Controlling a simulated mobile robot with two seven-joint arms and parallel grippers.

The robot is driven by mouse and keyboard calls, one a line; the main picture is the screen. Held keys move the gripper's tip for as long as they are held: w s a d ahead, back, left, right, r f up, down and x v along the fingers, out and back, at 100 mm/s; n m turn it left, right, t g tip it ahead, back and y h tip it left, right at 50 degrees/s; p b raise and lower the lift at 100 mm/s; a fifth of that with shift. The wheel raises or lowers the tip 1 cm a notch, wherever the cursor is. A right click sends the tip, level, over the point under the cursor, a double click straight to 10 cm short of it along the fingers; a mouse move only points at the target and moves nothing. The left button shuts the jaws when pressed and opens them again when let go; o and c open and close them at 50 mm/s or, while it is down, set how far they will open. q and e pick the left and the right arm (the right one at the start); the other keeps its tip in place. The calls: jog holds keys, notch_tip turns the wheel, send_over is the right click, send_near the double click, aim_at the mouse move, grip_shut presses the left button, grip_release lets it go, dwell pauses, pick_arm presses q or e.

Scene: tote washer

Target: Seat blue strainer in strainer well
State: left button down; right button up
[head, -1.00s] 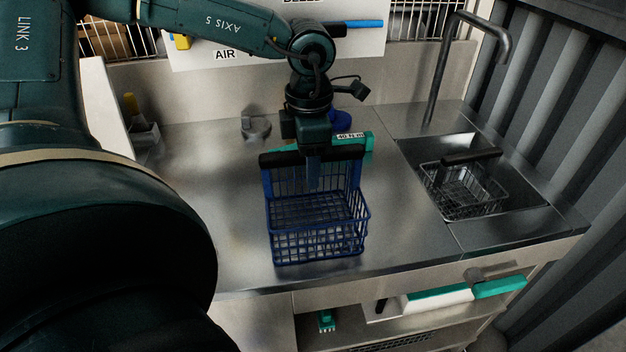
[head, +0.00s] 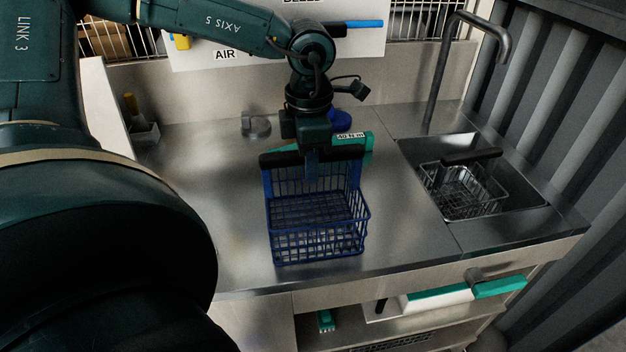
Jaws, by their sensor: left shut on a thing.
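The blue strainer (head: 318,245) is a wire basket with a tall back frame and a black handle bar (head: 277,159). It stands upright at the middle of the steel counter, seemingly on or just above it. My left gripper (head: 311,165) reaches down from above and is shut on the strainer's handle; its fingers partly cover the bar. The sink well (head: 415,157) is at the right and holds a grey wire strainer (head: 470,190) with a black handle. Which well the task means, I cannot tell for sure. My right gripper is not in view.
A tap (head: 437,85) rises behind the sink. A teal tool (head: 368,141) and a round blue thing (head: 341,120) lie behind the strainer. A grey fitting (head: 256,126) and a small caddy (head: 143,132) stand further left. Counter between strainer and sink is clear.

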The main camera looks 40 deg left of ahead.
pick_arm(q)
jog(key=shift+r, duration=0.15)
dwell(0.3)
jog(key=shift+w+r, duration=0.1)
jog(key=shift+r, duration=0.3)
jog(key=shift+r+p, duration=1.55)
jog(key=shift+r, duration=1.45)
